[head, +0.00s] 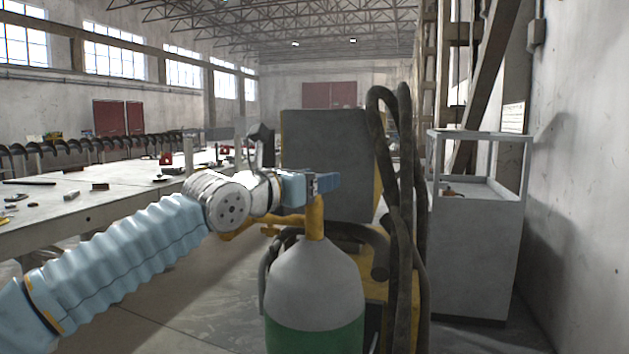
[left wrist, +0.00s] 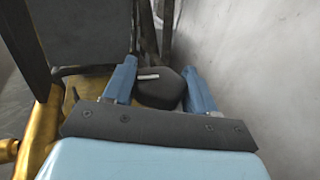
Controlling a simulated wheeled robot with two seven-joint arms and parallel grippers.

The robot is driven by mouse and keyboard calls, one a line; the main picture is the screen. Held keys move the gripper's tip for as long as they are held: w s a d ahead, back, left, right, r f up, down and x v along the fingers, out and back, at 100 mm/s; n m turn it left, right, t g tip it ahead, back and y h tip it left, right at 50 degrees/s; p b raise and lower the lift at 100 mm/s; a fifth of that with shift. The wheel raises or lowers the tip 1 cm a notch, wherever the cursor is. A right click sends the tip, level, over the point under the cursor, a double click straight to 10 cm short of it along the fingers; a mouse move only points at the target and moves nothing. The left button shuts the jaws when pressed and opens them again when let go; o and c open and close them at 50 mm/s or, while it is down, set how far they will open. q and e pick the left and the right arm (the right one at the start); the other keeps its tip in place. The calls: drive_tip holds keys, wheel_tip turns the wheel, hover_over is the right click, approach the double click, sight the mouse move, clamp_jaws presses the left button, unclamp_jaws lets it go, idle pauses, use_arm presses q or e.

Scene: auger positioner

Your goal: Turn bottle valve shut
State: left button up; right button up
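The gas bottle (head: 315,275) stands upright, grey above and green below, with a yellow neck (head: 315,217) on top. My left gripper (head: 325,182) is at the top of this neck, its blue fingers pointing right. In the left wrist view a black valve knob (left wrist: 160,88) with a small white mark lies between the two fingers of this gripper (left wrist: 160,75). It fills the gap between them; I cannot tell whether both fingers press on it. In the head view the knob is hidden by the fingers. My right gripper is not in view.
A grey and yellow machine (head: 325,150) stands right behind the bottle. Thick dark hoses (head: 405,200) hang close on the right. A grey cabinet (head: 470,255) stands by the right wall. A long table (head: 100,205) with small parts lies at left.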

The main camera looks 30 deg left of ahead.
use_arm(q)
drive_tip(key=o, duration=0.3)
drive_tip(key=shift+s+r, duration=0.1)
drive_tip(key=shift+r, duration=0.3)
drive_tip(key=shift+f, duration=0.2)
drive_tip(key=shift+s+f, duration=0.1)
drive_tip(key=shift+s, duration=0.2)
drive_tip(key=s+b, duration=0.1)
drive_tip(key=s, duration=0.3)
drive_tip(key=s+a, duration=0.1)
drive_tip(key=s, duration=0.3)
drive_tip(key=s+a+b, duration=0.1)
drive_tip(key=s, duration=0.4)
drive_tip(key=shift+a+b, duration=0.15)
drive_tip(key=shift+b, duration=0.2)
